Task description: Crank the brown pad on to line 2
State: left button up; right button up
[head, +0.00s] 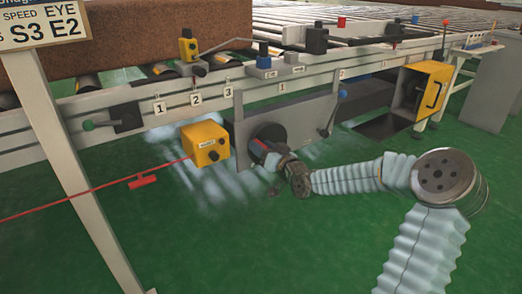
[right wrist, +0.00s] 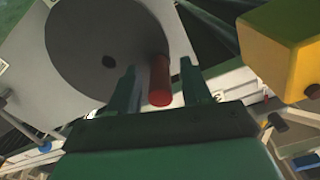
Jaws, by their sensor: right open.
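The brown pad (head: 130,35) lies on the roller conveyor at the upper left in the head view. The number 2 plate (head: 196,98) is on the front rail between plates 1 and 3. A dark round crank wheel (head: 270,131) sits on a grey housing below the rail. In the right wrist view the wheel (right wrist: 85,35) carries a red handle (right wrist: 160,82). My right gripper (head: 272,156) is at the wheel's lower part. In the right wrist view its open fingers (right wrist: 158,70) stand either side of the red handle. My left gripper is out of view.
A yellow button box (head: 205,144) is left of the wheel, with a red pull cord (head: 100,194) beside it. A yellow cabinet (head: 428,88) stands at the right. A sign post (head: 75,160) crosses the left side. Green floor is clear in front.

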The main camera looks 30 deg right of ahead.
jog(key=shift+w, duration=0.5)
jog(key=shift+c, duration=0.4)
grip_shut()
